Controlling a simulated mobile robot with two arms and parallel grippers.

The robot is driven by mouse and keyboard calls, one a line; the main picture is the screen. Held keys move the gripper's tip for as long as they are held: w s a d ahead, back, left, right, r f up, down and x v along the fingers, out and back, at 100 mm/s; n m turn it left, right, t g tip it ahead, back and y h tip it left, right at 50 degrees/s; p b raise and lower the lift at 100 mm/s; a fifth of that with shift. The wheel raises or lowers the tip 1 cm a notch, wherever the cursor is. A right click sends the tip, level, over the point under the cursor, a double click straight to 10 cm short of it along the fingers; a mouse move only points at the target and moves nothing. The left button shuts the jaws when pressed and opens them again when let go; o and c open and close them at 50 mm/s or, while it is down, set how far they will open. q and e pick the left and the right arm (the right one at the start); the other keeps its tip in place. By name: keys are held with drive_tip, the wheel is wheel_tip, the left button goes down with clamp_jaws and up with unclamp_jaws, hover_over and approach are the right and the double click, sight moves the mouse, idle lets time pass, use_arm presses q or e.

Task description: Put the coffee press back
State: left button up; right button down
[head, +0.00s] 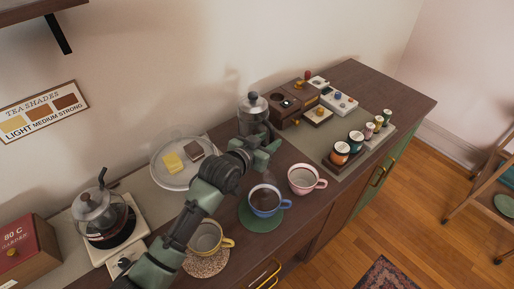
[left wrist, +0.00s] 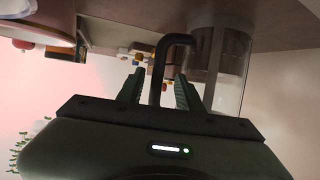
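The coffee press (head: 252,108), with a grey metal lid and round knob, stands upright at the back of the counter near the wall. My left gripper (head: 266,150) is just in front of it and partly hides its lower part. In the left wrist view, which looks upside down, the dark handle (left wrist: 160,70) of the press lies between the fingers of my left gripper (left wrist: 160,88), with gaps visible on both sides. The clear body (left wrist: 220,60) is to the right of the handle. The left gripper is open. My right gripper is not in view.
A blue cup (head: 264,202) and a pink cup (head: 304,180) stand close in front of the gripper. A yellow cup (head: 208,238) is beside my left arm. A glass pot (head: 98,213) stands at left. Wooden boxes (head: 284,106) flank the press on the right.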

use_arm(q)
drive_tip(key=v, duration=1)
drive_tip(key=shift+s+a+b, duration=0.2)
drive_tip(key=shift+s+b, duration=0.15)
drive_tip(key=shift+r, duration=0.15)
